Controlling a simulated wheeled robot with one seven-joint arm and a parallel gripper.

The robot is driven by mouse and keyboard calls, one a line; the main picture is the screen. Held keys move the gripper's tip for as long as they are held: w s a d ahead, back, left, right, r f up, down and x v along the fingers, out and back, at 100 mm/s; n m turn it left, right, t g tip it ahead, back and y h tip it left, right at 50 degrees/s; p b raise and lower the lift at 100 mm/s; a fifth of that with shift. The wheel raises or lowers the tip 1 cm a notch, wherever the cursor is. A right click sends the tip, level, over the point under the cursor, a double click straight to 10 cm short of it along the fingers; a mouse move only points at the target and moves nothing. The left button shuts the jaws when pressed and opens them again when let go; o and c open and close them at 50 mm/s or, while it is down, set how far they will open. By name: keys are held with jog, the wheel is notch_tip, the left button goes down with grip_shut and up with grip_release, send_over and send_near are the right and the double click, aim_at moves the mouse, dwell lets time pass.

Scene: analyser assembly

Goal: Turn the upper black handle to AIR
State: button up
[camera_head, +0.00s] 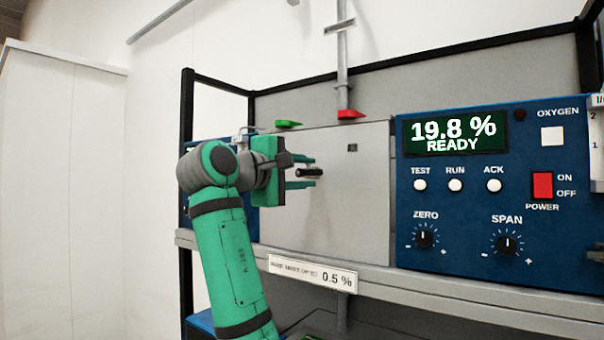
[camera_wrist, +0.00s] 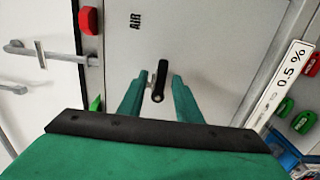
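A black handle (camera_head: 306,172) stands out from the grey panel, and it also shows in the wrist view (camera_wrist: 159,82) with a small metal stem beside it. My gripper (camera_head: 312,171) is at the panel with its two green fingers above and below the handle. In the wrist view my gripper (camera_wrist: 159,76) is open, with the handle between the fingers and gaps visible on both sides. The dark AIR label (camera_wrist: 137,19) is on the panel, up and left of the handle in the wrist view. It shows as a small dark mark in the head view (camera_head: 352,147).
A red handle (camera_head: 350,114) and a green handle (camera_head: 288,124) sit at the panel's top edge. A blue analyser (camera_head: 470,190) reading 19.8 % READY stands on the right. A shelf (camera_head: 440,284) with a 0.5 % label (camera_head: 313,273) runs below the panel.

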jog(key=v, duration=1.1)
